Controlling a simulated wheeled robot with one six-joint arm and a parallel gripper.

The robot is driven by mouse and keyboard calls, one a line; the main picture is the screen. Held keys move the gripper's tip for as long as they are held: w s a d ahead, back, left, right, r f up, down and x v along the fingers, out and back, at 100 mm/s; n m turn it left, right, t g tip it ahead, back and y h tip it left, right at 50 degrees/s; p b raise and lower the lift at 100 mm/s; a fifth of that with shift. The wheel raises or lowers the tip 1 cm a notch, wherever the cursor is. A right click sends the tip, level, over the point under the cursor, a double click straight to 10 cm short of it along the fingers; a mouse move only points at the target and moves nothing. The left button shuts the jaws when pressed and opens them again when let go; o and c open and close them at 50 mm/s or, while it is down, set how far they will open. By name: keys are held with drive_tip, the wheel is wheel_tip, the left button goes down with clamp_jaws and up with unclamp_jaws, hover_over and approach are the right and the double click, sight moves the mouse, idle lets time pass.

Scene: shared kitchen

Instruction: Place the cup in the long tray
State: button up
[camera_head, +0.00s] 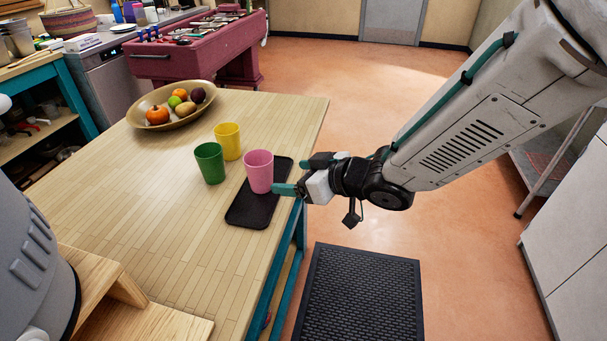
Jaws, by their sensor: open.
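A long dark tray (247,211) lies on the wooden table near its right edge. A pink cup (259,172) stands upright, apparently on the tray around its middle. A green cup (210,163) and a yellow cup (228,142) stand upright on the bare table to the left of the tray. My gripper (291,176) is at the right of the pink cup, its jaws open. The nearer fingertip is close to the cup's lower right side; I cannot tell whether it touches. Part of the tray is hidden behind the cup and gripper.
A fruit bowl (139,120) sits at the table's far end. The near left tabletop (165,230) is clear. A wooden stand (140,318) is at the lower left. A black floor mat (360,295) lies right of the table. A red cabinet (200,60) stands behind.

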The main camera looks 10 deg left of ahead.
drive_tip(key=shift+d, duration=0.15)
drive_tip(key=w+d+r+m+t+h, duration=0.2)
drive_tip(key=d+h, duration=0.1)
drive_tip(key=d, duration=0.4)
drive_tip(key=w+d+r+m+t+h, duration=0.1)
drive_tip(key=w+d+r+m+h, duration=0.15)
drive_tip(key=d, duration=0.45)
drive_tip(key=s+d+r+m+h, duration=0.2)
drive_tip(key=d, duration=0.4)
drive_tip(key=s+d+r+m+h, duration=0.1)
drive_tip(key=s+d+h, duration=0.15)
drive_tip(key=d, duration=0.35)
drive_tip(key=s+d+r+m+g, duration=0.1)
drive_tip(key=s+d+g, duration=0.1)
drive_tip(key=s, duration=0.5)
drive_tip(key=s+d+r+m+g+h, duration=0.1)
drive_tip(key=s+d+m+g, duration=0.1)
drive_tip(key=s, duration=0.5)
drive_tip(key=s+d+r+m+g, duration=0.1)
drive_tip(key=s+d+m+g, duration=0.1)
drive_tip(key=s+d, duration=0.3)
drive_tip(key=s+g, duration=0.1)
drive_tip(key=s, duration=0.1)
drive_tip(key=shift+s+d+g, duration=0.2)
drive_tip(key=shift+s+g, duration=0.1)
